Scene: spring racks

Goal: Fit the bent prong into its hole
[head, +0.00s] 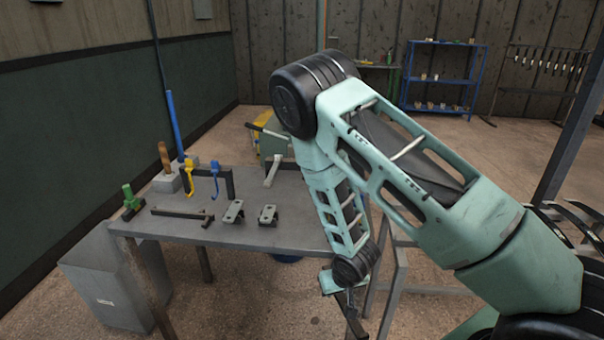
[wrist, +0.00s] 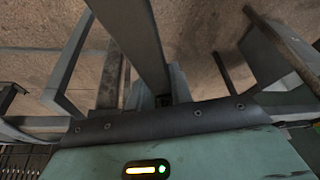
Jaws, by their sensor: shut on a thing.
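My gripper (head: 349,295) hangs low beside the right front of the grey table (head: 165,229), pointing down. It is shut on a grey bar (wrist: 137,38), which runs away from the jaws in the wrist view. In the head view only a dark end shows below the wrist. I cannot tell whether this bar is the bent prong, and its grasped end is mostly hidden. No hole for a prong can be made out clearly. Two small grey brackets (head: 233,211) (head: 268,214) with dark openings sit on the table, apart from my gripper.
On the table lie a dark bar (head: 178,213) and a green-handled tool (head: 131,198). Yellow and blue hooks (head: 214,180) hang at a dark stand. A grey bin (head: 100,275) stands at left. A grey frame (head: 400,265) is close to my arm. Blue shelves (head: 437,80) stand behind.

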